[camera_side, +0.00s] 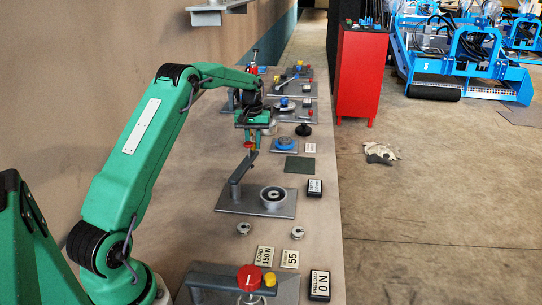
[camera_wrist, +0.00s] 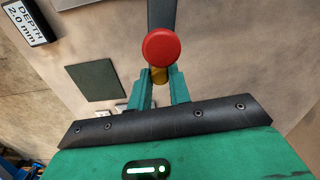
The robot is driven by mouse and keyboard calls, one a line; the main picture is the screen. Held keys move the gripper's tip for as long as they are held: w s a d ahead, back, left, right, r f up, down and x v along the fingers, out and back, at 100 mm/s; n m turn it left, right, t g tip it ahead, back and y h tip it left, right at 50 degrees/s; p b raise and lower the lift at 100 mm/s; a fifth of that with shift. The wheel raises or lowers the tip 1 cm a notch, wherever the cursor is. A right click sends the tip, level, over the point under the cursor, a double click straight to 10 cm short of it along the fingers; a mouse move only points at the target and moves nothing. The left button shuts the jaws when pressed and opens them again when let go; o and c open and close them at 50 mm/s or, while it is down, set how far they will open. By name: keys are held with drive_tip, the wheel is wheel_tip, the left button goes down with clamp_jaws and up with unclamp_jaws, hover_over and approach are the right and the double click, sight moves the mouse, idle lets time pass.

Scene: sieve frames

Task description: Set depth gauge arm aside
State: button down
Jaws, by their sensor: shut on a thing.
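The depth gauge arm (camera_side: 241,169) is a grey bar on a post at the left of a grey base plate (camera_side: 228,205). It points away from the round cup (camera_side: 273,196) on that plate, toward the back, and is not over the cup. My gripper (camera_side: 251,141) is at the bar's far end. In the wrist view the bar (camera_wrist: 162,14) comes in from the top, with a red knob (camera_wrist: 161,47) on a yellow stem (camera_wrist: 159,75). My gripper (camera_wrist: 160,88) is shut on the stem, one finger on each side. The fingertips are partly hidden.
A display reading depth 2.0 mm (camera_wrist: 27,22) stands beside the plate. A dark green mat (camera_side: 300,165) lies behind it. Two small metal pieces (camera_side: 243,229) (camera_side: 297,232) lie in front. A station with a red knob (camera_side: 250,278) is nearest. More stations line the bench behind.

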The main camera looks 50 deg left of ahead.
drive_tip(key=shift+s+a+r+n, duration=0.15)
drive_tip(key=shift+s+a+n, duration=0.45)
drive_tip(key=shift+a+n, duration=0.25)
drive_tip(key=c, duration=1.3)
unclamp_jaws()
wheel_tip(320, 180, up, 8)
